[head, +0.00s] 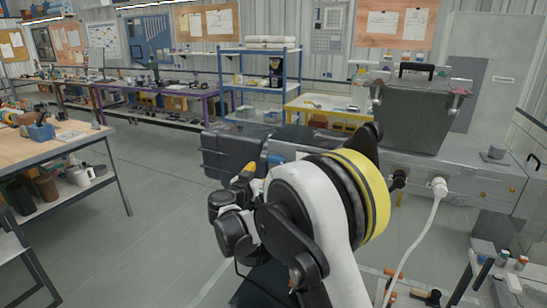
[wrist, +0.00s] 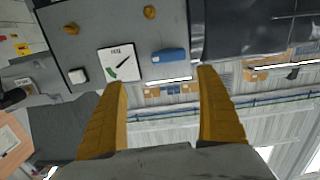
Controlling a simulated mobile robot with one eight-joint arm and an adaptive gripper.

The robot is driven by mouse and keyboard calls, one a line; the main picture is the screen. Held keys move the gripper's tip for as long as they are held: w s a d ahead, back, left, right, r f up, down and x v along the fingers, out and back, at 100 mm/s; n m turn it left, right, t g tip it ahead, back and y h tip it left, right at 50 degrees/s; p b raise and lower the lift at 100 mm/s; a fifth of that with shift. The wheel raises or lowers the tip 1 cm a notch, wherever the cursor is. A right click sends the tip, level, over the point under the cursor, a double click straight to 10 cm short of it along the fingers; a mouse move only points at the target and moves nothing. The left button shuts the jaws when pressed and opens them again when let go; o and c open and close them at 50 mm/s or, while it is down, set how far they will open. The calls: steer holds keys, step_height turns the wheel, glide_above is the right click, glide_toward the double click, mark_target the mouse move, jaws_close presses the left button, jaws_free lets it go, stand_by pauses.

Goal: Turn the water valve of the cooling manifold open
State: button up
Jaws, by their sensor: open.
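In the wrist view a grey panel (wrist: 85,35) fills the upper left. A blue bar-shaped handle (wrist: 170,55), likely the water valve, lies nearly level across the picture near the panel's edge. It also shows as a small blue piece in the head view (head: 275,158). My gripper (wrist: 161,77) is open, with two yellow fingers apart and nothing between them. The blue handle appears just beyond the fingertips, between their lines; I see no contact. In the head view one yellow fingertip of my gripper (head: 249,169) shows near the blue piece; my arm hides much of the panel.
A gauge (wrist: 119,62), a white knob (wrist: 77,76) and brass-coloured knobs (wrist: 72,29) sit on the panel near the handle. A dark grey hopper (head: 412,118) stands on the machine. A workbench (head: 60,140) is at left. Open floor (head: 165,190) lies between.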

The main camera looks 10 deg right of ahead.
mark_target(275, 159)
steer(key=shift+t, duration=0.4)
steer(key=b+x, duration=0.1)
steer(key=x, duration=0.2)
steer(key=a+b+x, duration=0.1)
steer(key=x, duration=0.3)
steer(key=w+x, duration=0.1)
steer(key=x, duration=0.3)
steer(key=shift+a+f+b, duration=0.2)
steer(key=shift+f+b, duration=0.1)
steer(key=shift+b, duration=0.1)
steer(key=shift+s, duration=0.1)
steer(key=c, duration=1.2)
